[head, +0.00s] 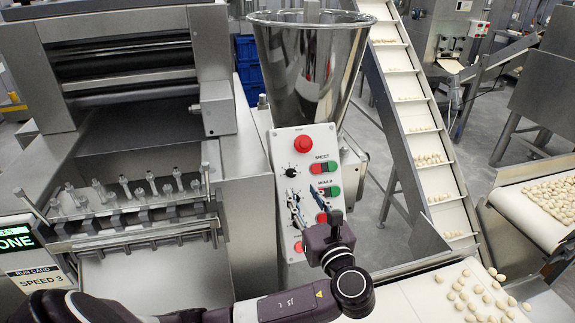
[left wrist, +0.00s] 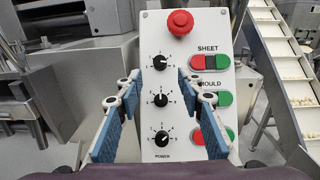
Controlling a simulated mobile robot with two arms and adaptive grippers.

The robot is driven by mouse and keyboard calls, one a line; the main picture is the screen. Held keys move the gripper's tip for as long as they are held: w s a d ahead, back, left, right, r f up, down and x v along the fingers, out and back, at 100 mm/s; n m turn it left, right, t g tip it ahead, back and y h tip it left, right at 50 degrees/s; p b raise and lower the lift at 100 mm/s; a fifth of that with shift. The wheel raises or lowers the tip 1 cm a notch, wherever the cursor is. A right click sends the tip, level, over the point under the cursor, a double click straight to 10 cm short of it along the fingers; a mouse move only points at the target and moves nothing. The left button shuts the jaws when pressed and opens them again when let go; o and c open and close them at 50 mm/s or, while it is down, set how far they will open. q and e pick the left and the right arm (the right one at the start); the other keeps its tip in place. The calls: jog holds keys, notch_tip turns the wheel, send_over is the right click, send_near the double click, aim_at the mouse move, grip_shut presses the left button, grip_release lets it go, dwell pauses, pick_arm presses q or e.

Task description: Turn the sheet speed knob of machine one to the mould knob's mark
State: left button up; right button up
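The white control panel (head: 312,143) of the machine faces me; it fills the middle of the left wrist view (left wrist: 210,22). The top knob, in the SHEET row (left wrist: 159,62), is black, and its white mark seems to point right. The knob below, in the MOULD row (left wrist: 160,101), has its mark about straight up. A third knob (left wrist: 161,138) above the word POWER seems to point up and right. My left gripper (head: 308,200) is open in front of the panel, its blue-padded fingers either side of the knob column, holding nothing. My right gripper is out of view.
A red stop button (left wrist: 180,23) tops the panel; red and green buttons (left wrist: 210,62) line its right side. A steel hopper (head: 310,70) stands behind. A card (head: 40,280) reading SPEED 3 is at left. An inclined conveyor (head: 420,130) rises at right.

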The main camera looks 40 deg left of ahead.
aim_at(293, 174)
pick_arm(q)
jog(key=p+x, duration=0.1)
jog(key=x, duration=0.5)
jog(key=shift+w+a+r+p, duration=0.1)
jog(key=shift+a+r+p, duration=0.1)
jog(key=shift+p, duration=0.2)
jog(key=shift+w+a+f, duration=0.1)
jog(key=shift+w+a, duration=0.25)
jog(key=c, duration=0.8)
grip_shut()
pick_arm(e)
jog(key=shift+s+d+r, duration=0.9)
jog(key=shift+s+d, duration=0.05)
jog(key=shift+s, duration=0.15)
